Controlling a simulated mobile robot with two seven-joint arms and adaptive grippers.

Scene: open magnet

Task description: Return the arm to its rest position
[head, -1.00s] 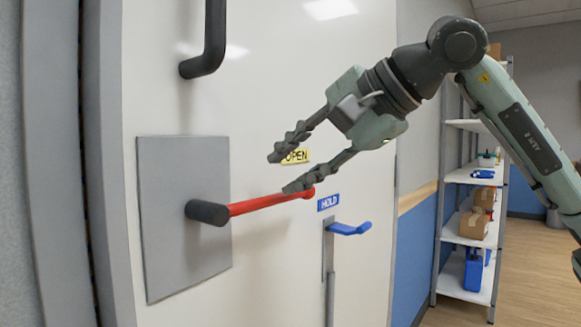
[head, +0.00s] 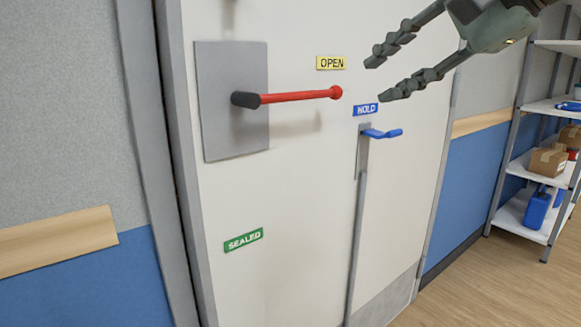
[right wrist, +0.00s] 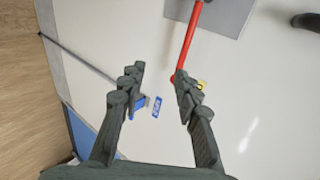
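My right gripper (head: 374,80) is at the upper right of the head view, in front of the white door. Its two fingers are spread, and nothing is between them. In the right wrist view the open fingers (right wrist: 160,90) point toward the door face. The red lever handle (head: 300,96) on its grey plate (head: 222,135) lies to the left of the gripper, about level and pointing right. In the right wrist view the red lever (right wrist: 187,42) runs down toward the right-hand finger; whether they touch cannot be told. My left gripper is not in view.
The door (head: 290,190) bears a yellow OPEN label (head: 330,62), a blue HOLD label (head: 366,110) and a green SEALED label (head: 243,240). A blue latch handle (head: 382,133) stands out below HOLD. A shelf rack (head: 525,215) with boxes stands at the right, over wood floor.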

